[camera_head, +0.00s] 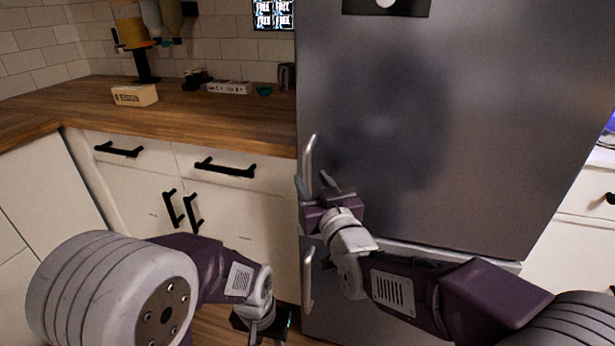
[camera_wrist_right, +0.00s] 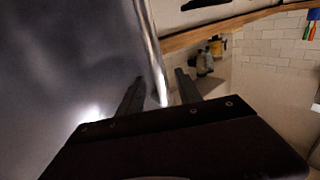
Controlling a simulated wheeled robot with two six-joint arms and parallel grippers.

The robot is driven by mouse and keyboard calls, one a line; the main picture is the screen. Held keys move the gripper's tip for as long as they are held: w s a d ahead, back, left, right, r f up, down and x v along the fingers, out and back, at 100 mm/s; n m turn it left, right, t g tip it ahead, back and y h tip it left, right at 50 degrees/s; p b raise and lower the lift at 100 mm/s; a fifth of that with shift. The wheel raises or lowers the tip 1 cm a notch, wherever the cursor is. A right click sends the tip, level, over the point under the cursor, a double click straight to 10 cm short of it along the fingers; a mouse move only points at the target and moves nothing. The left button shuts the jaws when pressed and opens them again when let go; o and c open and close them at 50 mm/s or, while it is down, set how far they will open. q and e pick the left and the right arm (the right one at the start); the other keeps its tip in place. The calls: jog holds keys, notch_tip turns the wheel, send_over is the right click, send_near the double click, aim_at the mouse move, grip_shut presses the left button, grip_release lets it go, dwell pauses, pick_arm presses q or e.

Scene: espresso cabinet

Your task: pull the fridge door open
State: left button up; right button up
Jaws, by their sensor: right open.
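The grey metal fridge's upper door (camera_head: 440,130) looks closed. Its upright silver handle (camera_head: 309,152) is on the door's left edge. My right gripper (camera_head: 314,183) is at the lower part of this handle with its fingers open. In the right wrist view, the handle (camera_wrist_right: 152,50) runs down between the two open fingers of the right gripper (camera_wrist_right: 160,88). I cannot tell whether either finger touches it. My left gripper (camera_head: 262,322) hangs low in front of the white cabinets, away from the fridge; its fingers are not clear.
The lower fridge door has its own silver handle (camera_head: 308,278) below my right gripper. A wooden counter (camera_head: 200,118) over white cabinets with black handles (camera_head: 225,168) stands left of the fridge. A small box (camera_head: 135,95) and other items sit on it. White drawers (camera_head: 572,215) are at right.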

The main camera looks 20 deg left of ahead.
aim_at(309, 175)
jog(key=x, duration=0.4)
jog(key=shift+w, duration=0.2)
grip_shut()
dwell(1.2)
